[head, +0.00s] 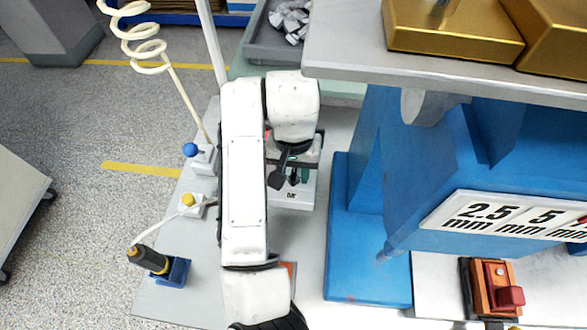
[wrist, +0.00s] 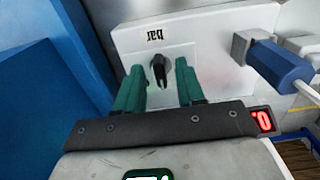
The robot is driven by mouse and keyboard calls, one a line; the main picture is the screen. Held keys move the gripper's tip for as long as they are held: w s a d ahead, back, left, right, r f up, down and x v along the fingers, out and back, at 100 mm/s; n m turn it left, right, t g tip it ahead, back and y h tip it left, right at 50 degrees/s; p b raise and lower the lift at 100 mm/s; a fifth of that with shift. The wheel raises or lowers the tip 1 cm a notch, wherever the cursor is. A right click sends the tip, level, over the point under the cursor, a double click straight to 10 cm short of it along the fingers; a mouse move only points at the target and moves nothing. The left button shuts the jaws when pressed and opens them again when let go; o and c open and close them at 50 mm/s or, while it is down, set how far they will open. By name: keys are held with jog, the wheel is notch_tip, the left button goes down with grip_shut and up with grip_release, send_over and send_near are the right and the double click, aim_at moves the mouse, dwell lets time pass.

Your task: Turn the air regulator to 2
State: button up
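The air regulator is a white box (head: 292,195) marked "bar", partly hidden under my arm in the head view. In the wrist view its white face (wrist: 200,50) carries an upside-down "bar" label and a black pointer knob (wrist: 160,70). A red lit display (wrist: 263,119) shows beside my gripper; its full reading is hidden. My gripper (wrist: 160,75) has two green fingers set apart, one on each side of the knob in the picture, with gaps to it. I cannot tell how far the fingertips are from the face. In the head view my gripper (head: 290,178) is over the regulator.
A blue knob (head: 190,150) on a white block, a yellow button (head: 188,199) and a yellow-black tool (head: 150,260) in a blue holder stand left of my arm. A blue press frame (head: 370,240) stands close on the right. A grey bin (head: 262,45) is behind.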

jog(key=shift+c, duration=0.4)
grip_shut()
jog(key=shift+r+p, duration=0.1)
jog(key=shift+p, duration=0.35)
jog(key=shift+d+r+n+p, duration=0.1)
jog(key=shift+n+p, duration=0.6)
jog(key=shift+p, duration=0.05)
jog(key=n+p, duration=0.2)
jog(key=p, duration=0.1)
jog(key=shift+r, duration=0.1)
jog(key=n+p, duration=0.2)
jog(key=shift+d+n+p, duration=0.1)
jog(key=shift+n+p, duration=0.3)
jog(key=shift+f+n+p, duration=0.3)
jog(key=shift+n+p, duration=0.35)
jog(key=shift+n, duration=0.75)
